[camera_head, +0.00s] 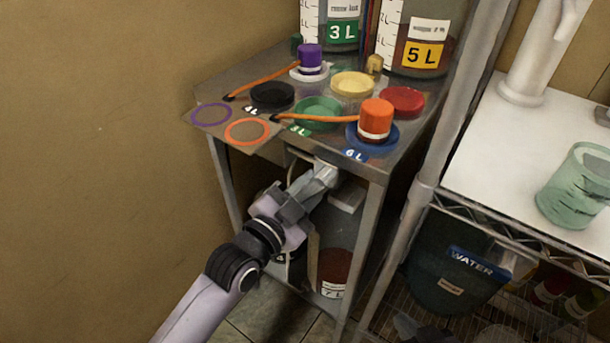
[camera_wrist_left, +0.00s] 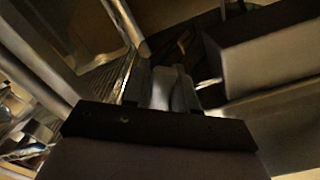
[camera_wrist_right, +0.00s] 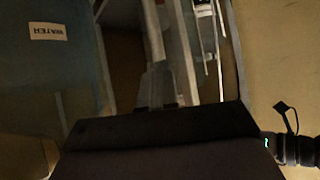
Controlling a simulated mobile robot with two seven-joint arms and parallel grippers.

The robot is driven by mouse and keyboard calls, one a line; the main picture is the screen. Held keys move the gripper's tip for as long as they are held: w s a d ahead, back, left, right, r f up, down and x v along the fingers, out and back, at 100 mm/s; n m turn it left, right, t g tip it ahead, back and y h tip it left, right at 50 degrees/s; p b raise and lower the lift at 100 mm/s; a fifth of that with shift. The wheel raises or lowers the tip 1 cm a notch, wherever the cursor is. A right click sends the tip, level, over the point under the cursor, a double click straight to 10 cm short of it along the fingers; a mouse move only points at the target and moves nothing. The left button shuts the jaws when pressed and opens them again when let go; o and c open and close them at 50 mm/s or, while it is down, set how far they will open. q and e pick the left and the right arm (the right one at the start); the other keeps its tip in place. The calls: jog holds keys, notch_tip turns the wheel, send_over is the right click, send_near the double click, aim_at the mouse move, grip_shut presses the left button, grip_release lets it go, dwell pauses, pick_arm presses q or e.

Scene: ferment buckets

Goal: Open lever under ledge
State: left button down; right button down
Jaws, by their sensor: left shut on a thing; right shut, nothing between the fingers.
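The steel stand's ledge (camera_head: 210,85) is at upper middle in the head view. In that view an arm of mine comes in from the bottom left, and its gripper (camera_head: 325,176) is under the ledge's front edge, beside a pale box (camera_head: 346,196). The lever is not clearly seen; fingers and shadow cover its place. In the left wrist view my left gripper (camera_wrist_left: 171,88) is shut on a small part, likely the lever, in the dark below the ledge. In the right wrist view my right gripper (camera_wrist_right: 158,86) is shut and empty, in front of a metal leg.
Lids, two caps and large jars crowd the stand's top. A jar (camera_head: 334,262) stands below it. A shelf post (camera_head: 432,165) and a WATER bucket (camera_head: 445,285) stand to the right; the bucket also shows in the right wrist view (camera_wrist_right: 45,70). A plain wall (camera_head: 90,180) is at left.

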pick_arm(q)
jog(key=shift+s+d+f+n+p, duration=0.15)
jog(key=shift+n+p, duration=0.1)
jog(key=shift+n, duration=0.25)
jog(key=shift+s+d+n+p, duration=0.1)
jog(key=shift+d+n+p, duration=0.1)
jog(key=shift+n, duration=0.3)
jog(key=shift+s+d+f+n, duration=0.1)
jog(key=shift+n, duration=0.3)
jog(key=c, duration=1)
grip_release()
jog(key=p+v, duration=0.1)
jog(key=v, duration=0.6)
jog(key=shift+s, duration=0.1)
